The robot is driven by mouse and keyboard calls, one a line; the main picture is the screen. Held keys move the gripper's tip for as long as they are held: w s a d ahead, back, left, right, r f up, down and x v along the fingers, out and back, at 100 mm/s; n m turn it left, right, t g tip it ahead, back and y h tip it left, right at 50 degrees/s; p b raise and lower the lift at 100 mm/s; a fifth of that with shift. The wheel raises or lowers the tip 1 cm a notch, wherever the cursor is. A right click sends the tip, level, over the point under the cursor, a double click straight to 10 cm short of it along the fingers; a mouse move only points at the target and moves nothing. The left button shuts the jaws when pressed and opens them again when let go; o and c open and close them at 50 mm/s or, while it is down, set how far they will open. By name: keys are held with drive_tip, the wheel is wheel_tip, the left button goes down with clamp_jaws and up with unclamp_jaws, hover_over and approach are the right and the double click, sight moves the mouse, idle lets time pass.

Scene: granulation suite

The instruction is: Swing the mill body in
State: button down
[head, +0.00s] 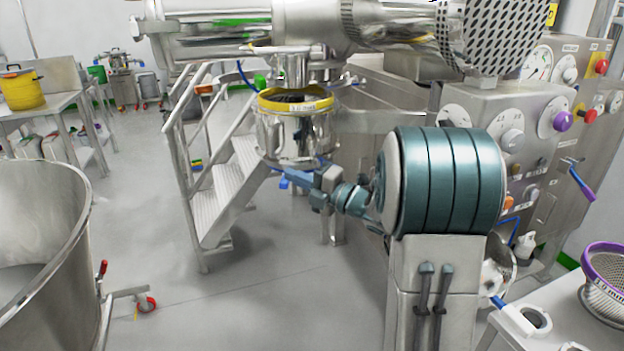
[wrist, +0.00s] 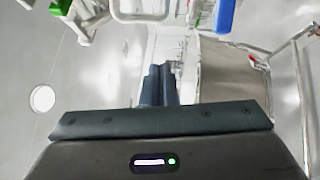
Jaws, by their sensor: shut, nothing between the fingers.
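A round polished steel body with a yellow rim (head: 290,140), which looks like the mill body, is under a vertical steel neck (head: 291,68). Its dark top opening shows, and a label is on the yellow rim. My gripper (head: 282,173) is just below it, pointing left, partly lost against the stairs. A bright blue handle-like part is close beside my fingers. In the wrist view my gripper's dark fingers (wrist: 158,85) are together with nothing between them. A blue handle (wrist: 225,15) shows at the top there, apart from the fingers. Whether my gripper touches the body cannot be told.
Metal stairs with railings (head: 222,190) stand behind my gripper. A large steel bowl (head: 45,290) is at the lower left. A control panel (head: 530,120) and a side table with a purple-rimmed basket (head: 610,290) are at the right. The floor between bowl and stairs is clear.

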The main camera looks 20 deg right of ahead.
sight(282, 161)
drive_tip(key=w, duration=0.2)
drive_tip(key=w+a+p, duration=0.1)
drive_tip(key=w, duration=0.1)
drive_tip(key=w+a+r, duration=0.1)
drive_tip(key=w, duration=0.1)
drive_tip(key=shift+w+p, duration=0.2)
drive_tip(key=shift+p, duration=0.1)
drive_tip(key=shift+d, duration=0.1)
